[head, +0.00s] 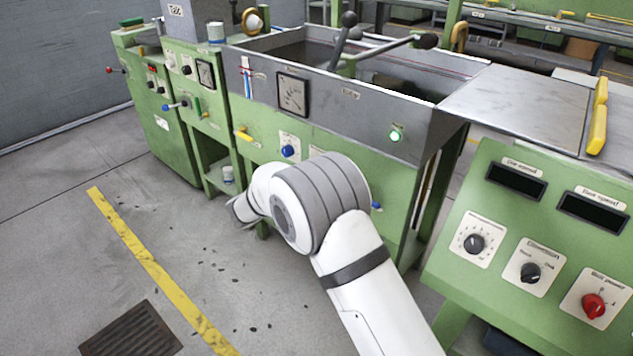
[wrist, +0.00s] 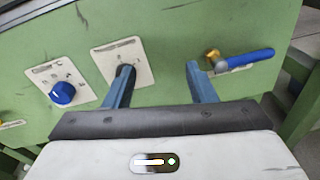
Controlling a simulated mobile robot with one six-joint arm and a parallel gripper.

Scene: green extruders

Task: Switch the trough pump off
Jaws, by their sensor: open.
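The trough machine's green front panel (head: 350,135) fills most of the wrist view. A blue knob (wrist: 62,93) sits on a white plate at the left of that view; it also shows in the head view (head: 288,151). The labels are too small to read, so I cannot tell which is the pump's. My gripper (wrist: 159,70) is open in front of the panel, its fingers apart. My arm hides it in the head view.
A blue-handled brass valve (wrist: 240,61) is close to the right finger. A green lamp (head: 395,135) is lit on the trough's grey wall (head: 350,95). A green control console (head: 490,225) stands at the right. The floor at left is largely clear.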

